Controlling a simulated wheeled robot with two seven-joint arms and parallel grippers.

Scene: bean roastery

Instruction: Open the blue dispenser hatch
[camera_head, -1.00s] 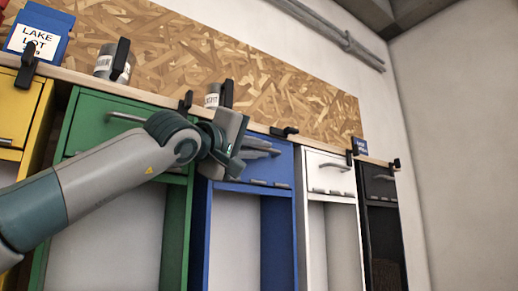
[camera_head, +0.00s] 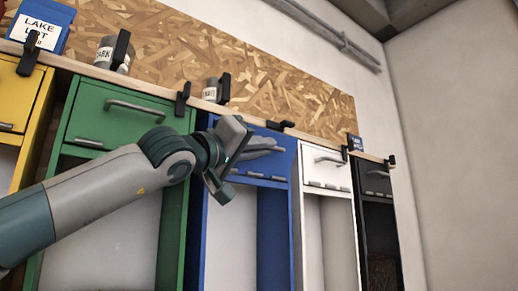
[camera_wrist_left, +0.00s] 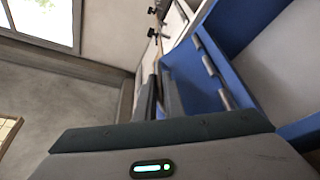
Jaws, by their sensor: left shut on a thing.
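The blue dispenser hatch (camera_head: 284,160) is the front panel at the top of the blue cabinet, with small hinges along its lower edge. My left gripper (camera_head: 262,148) is at its front, shut on the hatch handle, which the fingers and wrist largely hide. In the left wrist view, the fingers (camera_wrist_left: 162,92) are beside the blue hatch panel (camera_wrist_left: 190,78). The black latch (camera_head: 280,125) above the hatch lies sideways, while those over the neighbouring hatches stand upright. I cannot tell whether the hatch has tilted outward. My right gripper is out of view.
A green hatch (camera_head: 115,120) is to the left and a white hatch (camera_head: 327,170) to the right, both with grey handles. Jars and a blue "LAKE LOT" bag (camera_head: 40,25) stand on the shelf above. Below the blue hatch is an open bay.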

